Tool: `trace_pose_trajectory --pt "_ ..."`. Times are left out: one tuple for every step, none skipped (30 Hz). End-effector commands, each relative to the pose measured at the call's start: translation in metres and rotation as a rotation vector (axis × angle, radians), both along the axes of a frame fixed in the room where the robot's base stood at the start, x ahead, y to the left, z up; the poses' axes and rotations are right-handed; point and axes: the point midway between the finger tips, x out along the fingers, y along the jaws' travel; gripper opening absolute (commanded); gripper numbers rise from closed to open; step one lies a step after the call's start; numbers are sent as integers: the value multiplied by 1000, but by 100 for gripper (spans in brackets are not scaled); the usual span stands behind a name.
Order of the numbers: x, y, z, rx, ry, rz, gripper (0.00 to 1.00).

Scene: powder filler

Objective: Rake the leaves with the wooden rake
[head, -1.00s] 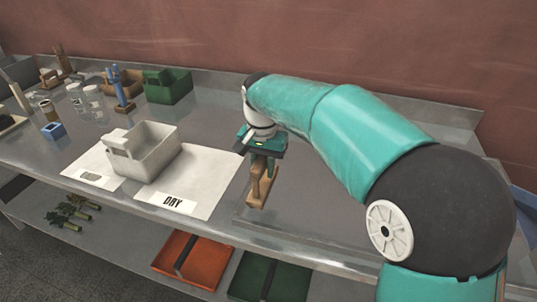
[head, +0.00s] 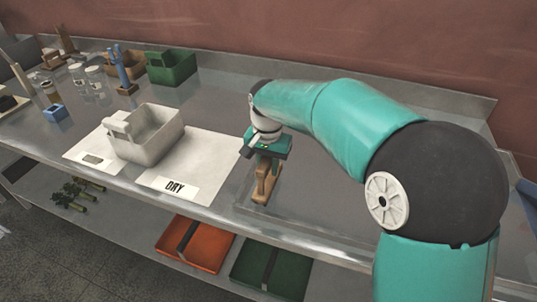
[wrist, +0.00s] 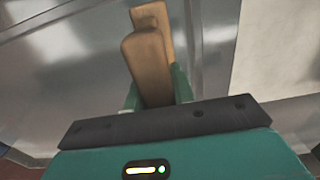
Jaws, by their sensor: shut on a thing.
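My gripper (head: 267,158) is shut on a brown wooden piece (head: 264,184), over the bench right of the white "DRY" sheet. The piece hangs upright, its lower end at or just above the bench top; contact cannot be told. In the wrist view the wooden piece (wrist: 148,62) shows two blocky parts, one behind the other, between the green fingers (wrist: 157,92). I cannot tell whether it is a rake; no tines show. No loose leaves are recognisable.
A pale open container (head: 146,134) stands on white sheets (head: 210,165) left of my gripper. A green bin (head: 172,66), a blue pronged item on a wooden base (head: 122,72) and jars stand farther back left. Red (head: 196,245) and green trays (head: 271,272) sit below.

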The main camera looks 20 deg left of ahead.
Motion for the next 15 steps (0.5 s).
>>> trace_pose_trajectory --pt "2 -5 -4 -1 0 -3 0" --pt "3 -9 -2 -1 -1 -5 0" --pt "5 -14 -2 -1 -1 -4 0" --pt "5 -18 -2 -1 -1 -4 0" --pt "6 -22 -2 -1 0 -4 0" --pt "7 -27 -2 -1 0 -4 0" --pt "8 -30 -2 -1 0 -3 0" --pt "9 -34 -2 -1 -1 -3 0" --pt "10 -39 -2 -1 -1 -4 0" --pt "11 -43 -2 -1 -1 -4 0" --pt "12 -47 -2 -1 -1 -3 0" --pt "13 -52 -2 -1 -1 -3 0" --pt "14 -56 -2 -1 -1 -4 0" --pt "14 -60 -2 -1 -1 -5 0" --pt "15 -65 -2 -1 -1 -4 0"
